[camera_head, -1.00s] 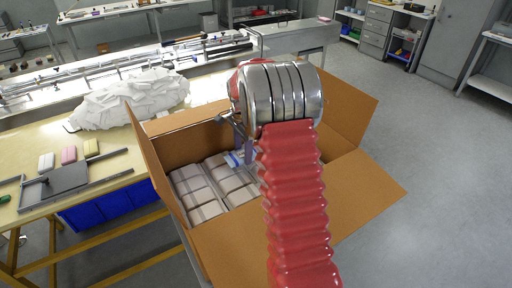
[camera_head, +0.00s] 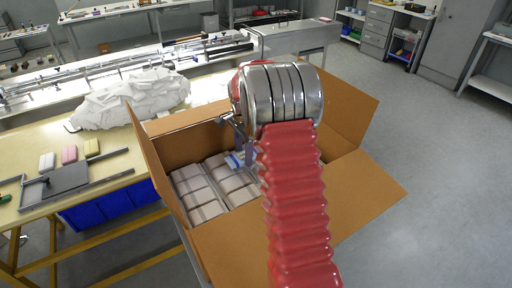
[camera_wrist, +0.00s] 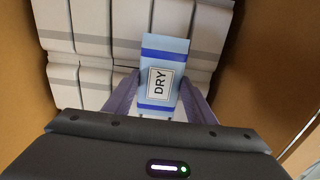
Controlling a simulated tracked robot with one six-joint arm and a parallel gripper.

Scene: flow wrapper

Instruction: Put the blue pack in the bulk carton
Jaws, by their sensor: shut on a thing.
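The blue pack (camera_wrist: 165,52), light blue with dark blue bands and a "DRY" label, is between the two fingers of my gripper (camera_wrist: 160,97) in the wrist view. My gripper is shut on it. In the head view my gripper (camera_head: 241,143) reaches down into the open bulk carton (camera_head: 215,232), and the blue pack (camera_head: 236,160) shows only in part beside my arm. The carton holds rows of pale packs with grey bands (camera_head: 205,186). The blue pack is over these packs; I cannot tell whether it touches them.
The carton's flaps (camera_head: 365,185) stand open around it. A yellow-topped bench (camera_head: 100,178) at left carries a white heap (camera_head: 130,98), a grey plate fixture (camera_head: 68,180) and small white, pink and yellow blocks (camera_head: 69,154). Blue bins (camera_head: 110,206) sit below. The floor at right is clear.

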